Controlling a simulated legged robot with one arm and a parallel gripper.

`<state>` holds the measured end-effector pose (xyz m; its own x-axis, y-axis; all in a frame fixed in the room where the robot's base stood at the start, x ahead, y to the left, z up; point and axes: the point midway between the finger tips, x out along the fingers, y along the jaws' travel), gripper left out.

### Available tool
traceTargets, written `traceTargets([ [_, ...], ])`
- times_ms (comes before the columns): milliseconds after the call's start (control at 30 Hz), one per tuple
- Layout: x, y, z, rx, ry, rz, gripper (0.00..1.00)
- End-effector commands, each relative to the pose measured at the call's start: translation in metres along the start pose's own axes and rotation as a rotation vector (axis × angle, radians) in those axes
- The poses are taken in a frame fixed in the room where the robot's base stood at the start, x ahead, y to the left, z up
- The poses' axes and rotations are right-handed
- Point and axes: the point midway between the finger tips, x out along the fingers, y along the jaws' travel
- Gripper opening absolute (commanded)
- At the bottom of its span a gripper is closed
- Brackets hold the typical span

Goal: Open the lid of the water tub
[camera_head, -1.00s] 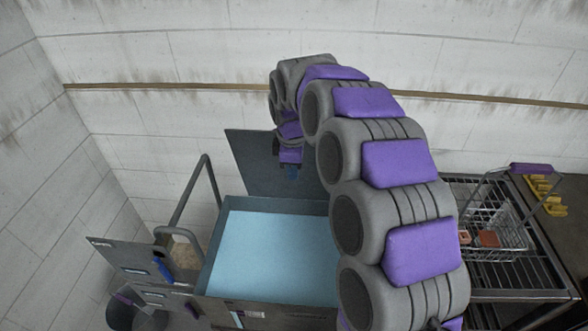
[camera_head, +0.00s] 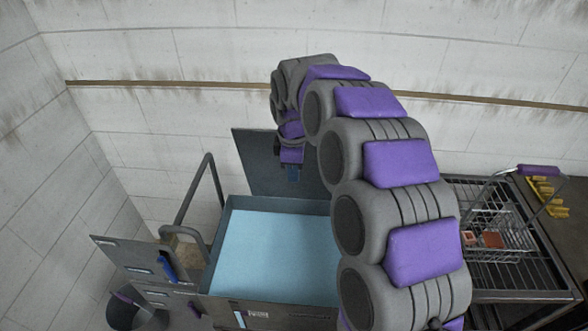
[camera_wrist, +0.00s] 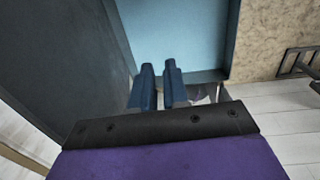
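The water tub (camera_head: 228,226) is a grey box with light blue water (camera_head: 275,255) filling its inside. Its dark grey lid (camera_head: 255,165) stands raised, near upright, at the tub's back edge. My gripper (camera_head: 292,173) hangs in front of the lid's right part, above the back of the tub; my arm hides the lid's right side and part of the tub. In the wrist view, the two blue fingers of my gripper (camera_wrist: 158,80) are a little apart with nothing between them. The lid (camera_wrist: 75,60) fills the left and the water (camera_wrist: 180,35) lies beyond the fingertips.
A grey handrail (camera_head: 193,190) and an open panel with a blue handle (camera_head: 165,266) stand left of the tub. A dark bucket (camera_head: 128,312) is at lower left. A metal rack (camera_head: 510,280) with a wire basket (camera_head: 495,235) is at right. A wall (camera_head: 150,50) closes the back.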

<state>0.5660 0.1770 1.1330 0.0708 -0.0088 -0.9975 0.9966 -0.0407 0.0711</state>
Motion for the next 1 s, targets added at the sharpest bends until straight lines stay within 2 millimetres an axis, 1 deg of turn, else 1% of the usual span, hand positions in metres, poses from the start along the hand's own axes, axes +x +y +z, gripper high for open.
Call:
traceTargets([
  [33,0.000,0.000,0.001,0.001,0.000,0.000,0.20],
  [200,-0.001,0.000,0.005,0.001,0.004,0.000,0.36],
  [267,-0.001,0.000,0.006,0.001,0.005,0.000,0.40],
  [467,-0.001,0.000,0.001,0.001,0.001,0.000,0.40],
  [567,-0.004,0.001,0.000,0.001,0.001,0.001,0.40],
  [667,-0.015,0.001,0.001,0.001,0.001,0.003,0.40],
  [767,-0.033,0.001,0.002,0.001,0.002,0.002,0.40],
  [1000,-0.088,0.002,0.008,0.003,0.008,0.004,0.40],
])
